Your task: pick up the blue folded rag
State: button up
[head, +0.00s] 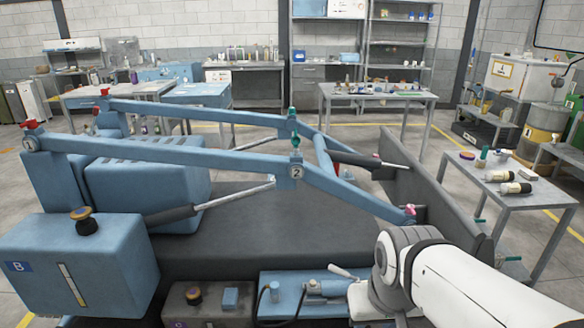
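My white and grey arm (470,285) reaches in from the lower right corner. Its grey joint is right of the blue block, clearly apart from it. The fingers of my gripper do not show, so I cannot see what they hold.
A large blue lift frame (200,155) with a dark deck fills the middle. A grey side table (500,200) with bottles stands at right. A workbench (375,93) with small items stands behind. Bare floor lies between the lift and the back benches.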

aim_at(231, 297)
jog(key=u, duration=2.85)
jog(key=i, duration=1.25)
jog(key=z, duration=2.8)
